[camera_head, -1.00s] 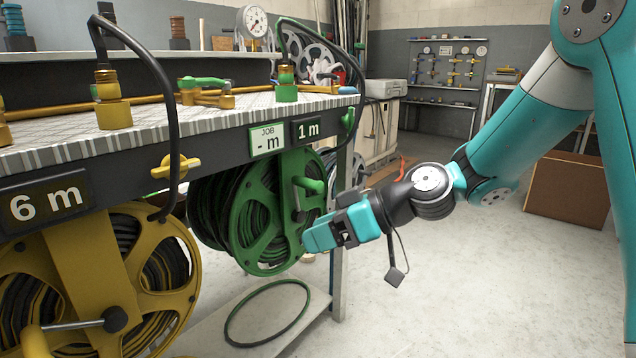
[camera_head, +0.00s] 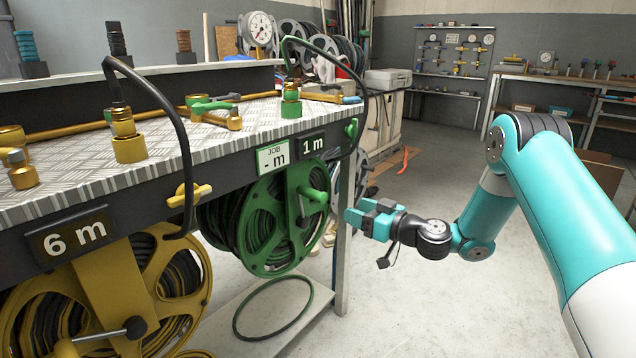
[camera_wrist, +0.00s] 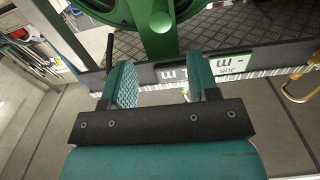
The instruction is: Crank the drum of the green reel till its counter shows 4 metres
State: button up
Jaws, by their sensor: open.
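The green reel (camera_head: 262,236) hangs under the bench edge, with dark hose wound on its drum. Its counter (camera_head: 313,143) shows 1 m, and the JOB plate beside it (camera_head: 273,157) shows "- m". The crank's green knob (camera_head: 314,195) sticks out from the upper right of the reel. My gripper (camera_head: 358,217) is open and empty, to the right of the reel and apart from the knob in the head view. In the wrist view, the upside-down counter (camera_wrist: 172,75) shows behind the open fingers (camera_wrist: 162,85), and the round green knob end (camera_wrist: 160,22) is beyond them.
A yellow reel (camera_head: 110,290) with a 6 m counter (camera_head: 70,235) hangs at the left. A bench leg (camera_head: 342,265) stands right of the green reel. A green hose loop (camera_head: 272,308) lies on the low shelf. The floor (camera_head: 410,310) at the right is clear.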

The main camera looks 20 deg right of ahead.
aim_at(318, 197)
jog(key=x, duration=1.2)
jog(key=shift+w+a, duration=0.2)
jog(key=shift+w, duration=0.05)
grip_shut()
